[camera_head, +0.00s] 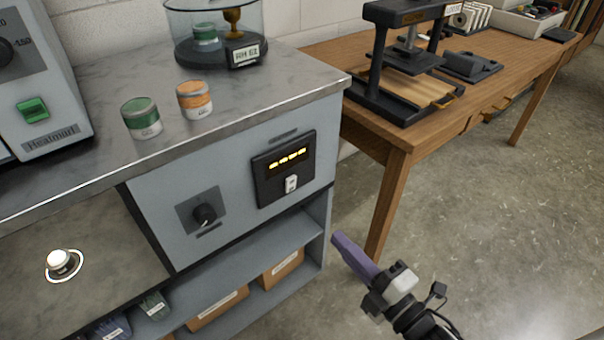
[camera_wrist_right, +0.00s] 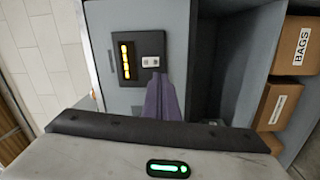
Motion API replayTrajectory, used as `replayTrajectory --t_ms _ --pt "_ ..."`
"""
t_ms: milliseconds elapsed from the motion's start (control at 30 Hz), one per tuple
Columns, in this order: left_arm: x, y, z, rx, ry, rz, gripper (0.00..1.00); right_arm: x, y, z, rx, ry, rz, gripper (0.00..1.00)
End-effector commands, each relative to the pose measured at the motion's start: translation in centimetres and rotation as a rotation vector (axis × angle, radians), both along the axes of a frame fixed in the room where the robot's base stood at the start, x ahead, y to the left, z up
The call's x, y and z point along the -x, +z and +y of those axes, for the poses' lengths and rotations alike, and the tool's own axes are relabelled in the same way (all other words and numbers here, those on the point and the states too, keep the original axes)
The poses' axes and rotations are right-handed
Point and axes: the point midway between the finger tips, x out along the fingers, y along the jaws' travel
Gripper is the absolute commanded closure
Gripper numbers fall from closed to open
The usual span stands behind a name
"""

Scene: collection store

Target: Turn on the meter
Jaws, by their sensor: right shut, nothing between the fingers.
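The meter (camera_head: 283,168) is a black panel set in the grey front of the cabinet, with a yellow lit display showing dashes (camera_head: 288,159) and a small white switch (camera_head: 291,184) below it. The meter (camera_wrist_right: 128,82) and its switch (camera_wrist_right: 150,61) also show in the right wrist view. My right gripper (camera_head: 338,238), with purple fingers, is shut and empty, to the lower right of the meter and apart from it. In the right wrist view its fingertips (camera_wrist_right: 160,77) appear just below the switch. My left gripper is not in view.
A dark knob (camera_head: 205,214) is left of the meter. Green (camera_head: 142,122) and orange (camera_head: 194,101) tins and a glass case (camera_head: 210,50) stand on the counter (camera_head: 250,98). Boxes (camera_head: 283,268) fill the shelf below. A wooden table (camera_head: 400,150) stands to the right; floor there is open.

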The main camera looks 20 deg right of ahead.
Motion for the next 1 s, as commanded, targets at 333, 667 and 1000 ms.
replayTrajectory --t_ms 333,667,1000 --pt "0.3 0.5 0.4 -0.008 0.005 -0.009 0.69 0.4 2.2 -0.1 0.144 0.036 -0.142 1.0" --pt "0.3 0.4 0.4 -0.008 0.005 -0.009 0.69 -0.8 2.5 0.3 0.139 0.035 -0.144 1.0" --pt "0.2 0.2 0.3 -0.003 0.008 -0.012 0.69 -7.2 3.5 2.7 0.139 0.036 -0.144 1.0"
